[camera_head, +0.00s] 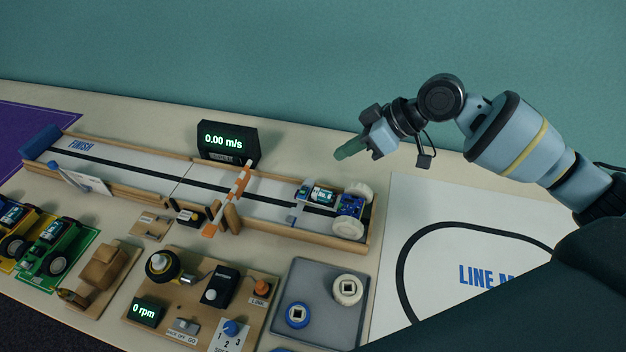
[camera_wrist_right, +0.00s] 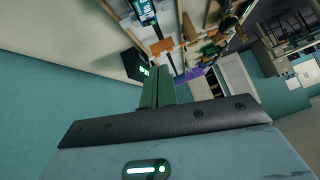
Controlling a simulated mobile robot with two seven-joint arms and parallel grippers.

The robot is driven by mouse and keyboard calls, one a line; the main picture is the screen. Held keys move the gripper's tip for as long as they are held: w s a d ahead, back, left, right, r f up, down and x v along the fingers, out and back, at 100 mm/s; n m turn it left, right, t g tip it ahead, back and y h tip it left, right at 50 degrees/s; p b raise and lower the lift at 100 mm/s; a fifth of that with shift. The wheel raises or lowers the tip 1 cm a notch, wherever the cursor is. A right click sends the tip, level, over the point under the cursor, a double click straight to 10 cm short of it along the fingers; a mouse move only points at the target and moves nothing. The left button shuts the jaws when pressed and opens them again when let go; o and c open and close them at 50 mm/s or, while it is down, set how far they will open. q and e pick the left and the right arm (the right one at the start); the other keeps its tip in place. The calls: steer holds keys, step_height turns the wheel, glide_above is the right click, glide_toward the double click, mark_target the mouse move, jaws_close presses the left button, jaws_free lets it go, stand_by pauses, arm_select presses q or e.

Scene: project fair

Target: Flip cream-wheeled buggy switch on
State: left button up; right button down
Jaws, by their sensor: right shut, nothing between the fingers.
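The cream-wheeled buggy (camera_head: 322,196) stands at the right end of the walled track, with a blue board, a small lit screen and cream wheels. I cannot make out its switch or the switch's position. My right gripper (camera_head: 345,152) is shut and empty, raised above and behind the buggy, pointing left and apart from it. In the right wrist view its green fingers (camera_wrist_right: 157,88) are together, and the buggy (camera_wrist_right: 143,12) shows small at the top edge. My left gripper is not in view.
An orange-striped barrier (camera_head: 238,183) crosses the track (camera_head: 150,180) left of the buggy. A speed display (camera_head: 227,141) reading 0.00 m/s stands behind it. A grey tray (camera_head: 325,285) with loose wheels and a motor board (camera_head: 190,270) lie in front. The line mat (camera_head: 420,215) is at right.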

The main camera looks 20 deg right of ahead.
glide_above(310, 195)
steer(key=f, duration=0.7)
steer(key=shift+w+d, duration=0.1)
steer(key=shift+w, duration=0.25)
steer(key=shift+s+f, duration=0.2)
steer(key=shift+f, duration=1.05)
steer(key=shift+s+f, duration=0.1)
steer(key=shift+f, duration=0.55)
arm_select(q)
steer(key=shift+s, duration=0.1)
